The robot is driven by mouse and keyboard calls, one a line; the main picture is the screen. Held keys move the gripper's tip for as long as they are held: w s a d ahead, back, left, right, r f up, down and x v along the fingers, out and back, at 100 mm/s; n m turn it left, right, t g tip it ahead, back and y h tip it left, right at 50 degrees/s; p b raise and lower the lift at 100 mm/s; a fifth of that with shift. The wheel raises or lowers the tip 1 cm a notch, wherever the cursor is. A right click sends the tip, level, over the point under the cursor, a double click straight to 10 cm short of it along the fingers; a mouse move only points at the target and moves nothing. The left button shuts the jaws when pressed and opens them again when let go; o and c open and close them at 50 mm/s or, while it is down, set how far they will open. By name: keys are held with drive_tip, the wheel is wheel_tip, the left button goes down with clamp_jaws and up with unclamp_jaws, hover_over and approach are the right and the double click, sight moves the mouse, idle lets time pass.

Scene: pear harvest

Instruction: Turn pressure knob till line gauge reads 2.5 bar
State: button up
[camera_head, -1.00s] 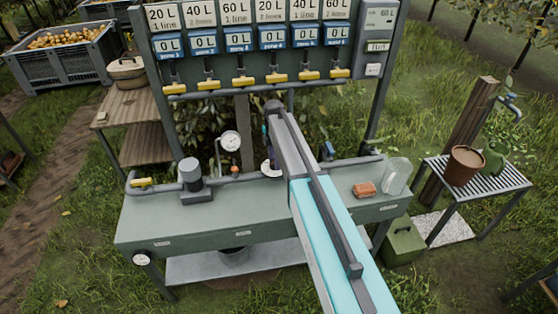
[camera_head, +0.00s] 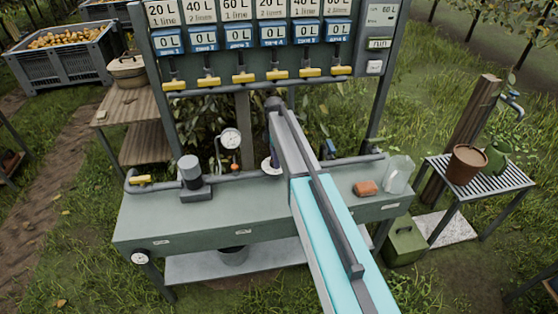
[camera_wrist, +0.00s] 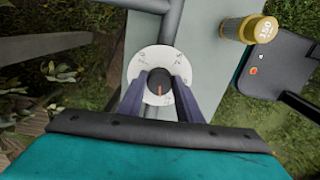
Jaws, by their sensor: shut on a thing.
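The pressure knob is a dark round knob (camera_wrist: 158,82) with an orange pointer line, set on a white dial disc (camera_wrist: 152,62). In the wrist view my gripper (camera_wrist: 160,88) has its two fingers on either side of the knob, shut on it. The pointer line points down in that picture, toward my gripper. In the head view the white disc (camera_head: 271,166) shows beside my arm, which hides the knob and fingers. The round white line gauge (camera_head: 231,139) stands on the pipe left of my arm; its needle is too small to read.
A grey pipe (camera_head: 240,176) runs along the green bench (camera_head: 220,215). Yellow-handled valves (camera_head: 242,79) hang above under the zone panel.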

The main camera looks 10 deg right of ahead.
drive_tip(key=m+b, duration=0.1)
drive_tip(key=m, duration=0.2)
drive_tip(key=m+b, duration=0.1)
drive_tip(key=m, duration=0.1)
drive_tip(key=shift+s+a+f+b, duration=0.1)
drive_tip(key=shift+a+f+b, duration=0.15)
drive_tip(key=shift+a+b, duration=0.1)
drive_tip(key=m+b, duration=0.2)
drive_tip(key=m, duration=0.4)
drive_tip(key=shift+r, duration=0.1)
drive_tip(key=m+b, duration=0.1)
drive_tip(key=m, duration=0.4)
drive_tip(key=shift+r, duration=0.15)
drive_tip(key=m+b, duration=0.1)
drive_tip(key=m, duration=0.5)
drive_tip(key=shift+w, duration=0.2)
drive_tip(key=m+b, duration=0.1)
drive_tip(key=m, duration=0.4)
drive_tip(key=shift+d+r, duration=0.1)
drive_tip(key=shift+d, duration=0.05)
drive_tip(key=m, duration=0.6)
drive_tip(key=shift+d+m, duration=0.15)
drive_tip(key=shift+m, duration=0.15)
drive_tip(key=m, duration=0.6)
drive_tip(key=shift+d+b, duration=0.1)
drive_tip(key=shift+b, duration=0.25)
drive_tip(key=shift+m, duration=2.3)
drive_tip(key=shift+s+f, duration=0.15)
drive_tip(key=shift+f, duration=0.05)
